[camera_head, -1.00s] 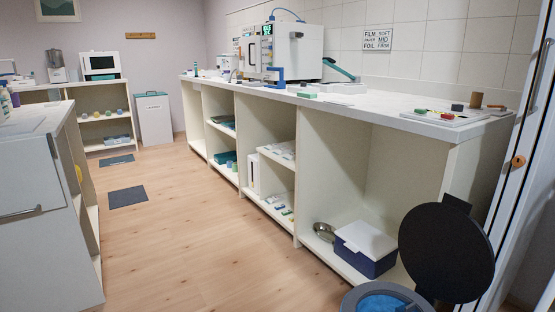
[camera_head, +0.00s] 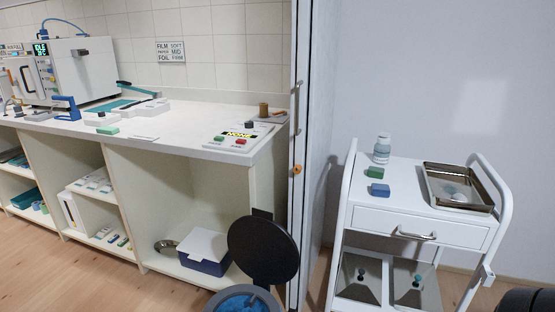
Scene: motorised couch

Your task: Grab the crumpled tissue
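I cannot clearly make out a crumpled tissue. A small pale lump (camera_head: 455,192) lies in the metal tray on the white cart, too small to identify. An open bin (camera_head: 240,301) with a blue liner and a raised round black lid (camera_head: 263,250) stands at the bottom middle, and its contents are mostly cut off by the frame's lower edge. Neither of my grippers is in view.
The white cart (camera_head: 412,223) at right carries the metal tray (camera_head: 432,189), a bottle (camera_head: 382,149), and green and blue blocks (camera_head: 378,189). A long counter (camera_head: 160,140) with open shelves runs left. A white door frame (camera_head: 300,130) stands between them. Wood floor is free at lower left.

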